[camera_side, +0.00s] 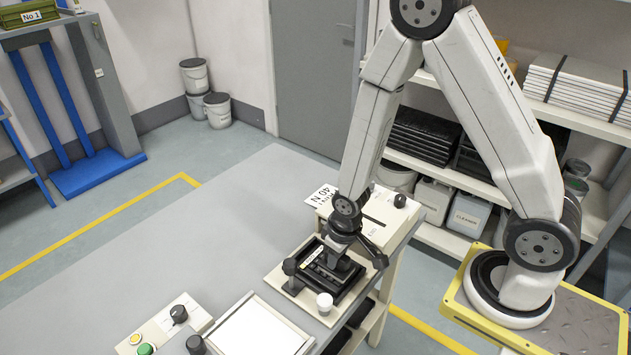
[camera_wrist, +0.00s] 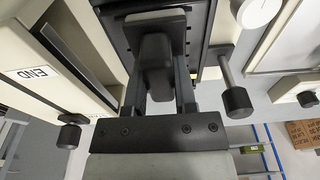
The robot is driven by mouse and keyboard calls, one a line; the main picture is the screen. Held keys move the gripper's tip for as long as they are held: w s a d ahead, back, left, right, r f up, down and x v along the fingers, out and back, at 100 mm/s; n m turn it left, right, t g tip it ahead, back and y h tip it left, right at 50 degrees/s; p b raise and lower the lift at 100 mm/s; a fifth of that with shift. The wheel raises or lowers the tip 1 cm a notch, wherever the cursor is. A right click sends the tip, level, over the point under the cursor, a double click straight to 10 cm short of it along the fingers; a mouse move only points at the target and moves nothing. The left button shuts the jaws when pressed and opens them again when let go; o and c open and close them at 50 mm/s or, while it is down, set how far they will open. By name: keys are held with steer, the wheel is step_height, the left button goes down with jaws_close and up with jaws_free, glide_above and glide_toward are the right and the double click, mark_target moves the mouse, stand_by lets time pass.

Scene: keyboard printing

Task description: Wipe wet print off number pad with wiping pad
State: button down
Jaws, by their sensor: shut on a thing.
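My gripper (camera_side: 340,250) points down over a black tray-like fixture (camera_side: 352,290) on a cream base at the table's right edge. In the wrist view my gripper (camera_wrist: 157,75) is shut on the dark grey handle of what looks like the wiping pad (camera_wrist: 155,50). The pad's wide flat base lies beyond the fingertips, over the black fixture (camera_wrist: 203,35). The number pad and any wet print are hidden under the pad and gripper or too dark to make out. I cannot tell whether the pad touches the surface below.
A cream box (camera_side: 378,215) with a slot and a knob stands just behind the fixture. Dark knobs and a white knob (camera_side: 325,303) stand around the fixture. A white framed panel (camera_side: 258,330) and a button box (camera_side: 165,325) are in front. The table's left half is bare.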

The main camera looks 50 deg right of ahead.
steer(key=shift+a, duration=2.15)
steer(key=shift+w, duration=0.7)
steer(key=shift+w+d, duration=0.25)
steer(key=shift+w, duration=0.9)
steer(key=shift+d, duration=3.75)
steer(key=shift+s, duration=1.75)
steer(key=shift+s+a, duration=0.15)
steer(key=shift+a, duration=3.85)
steer(key=shift+d+r, duration=0.2)
steer(key=shift+r, duration=3.9)
